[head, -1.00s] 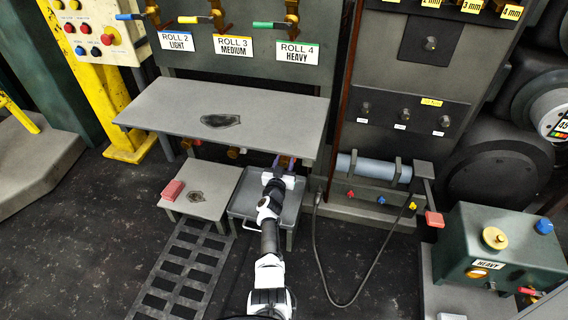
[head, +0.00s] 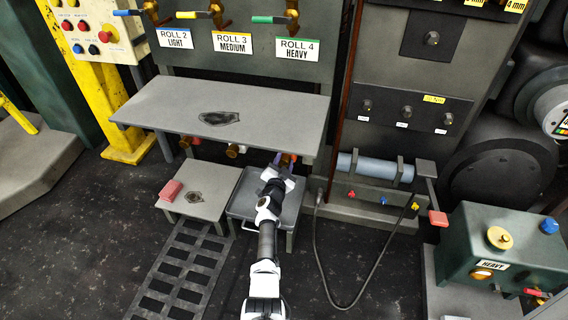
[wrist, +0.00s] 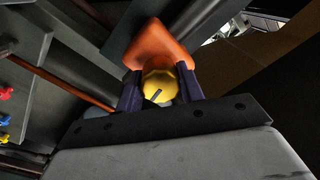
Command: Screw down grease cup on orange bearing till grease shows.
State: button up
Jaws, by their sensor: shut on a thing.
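The grease cup (wrist: 160,84) is a round yellow cap with a dark slot mark, seen in the middle of the wrist view. It sits against the orange bearing (wrist: 157,47), which rises behind it. My gripper (wrist: 160,90) has its two dark blue fingers on either side of the cup and is shut on it. In the head view my gripper (head: 284,162) reaches under the front edge of the grey shelf. The bearing is mostly hidden there by the gripper and the shelf. I cannot see any grease at the bearing.
The grey shelf (head: 160,100) lies just above my gripper. A grey tray (head: 238,208) stands below it. A blue-grey roll (head: 375,168) and a hanging cable (head: 325,283) are to the right.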

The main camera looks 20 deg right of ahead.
dwell(0.5)
jog(key=o, duration=1)
jog(key=shift+s+a, duration=0.1)
jog(key=shift+s, duration=0.05)
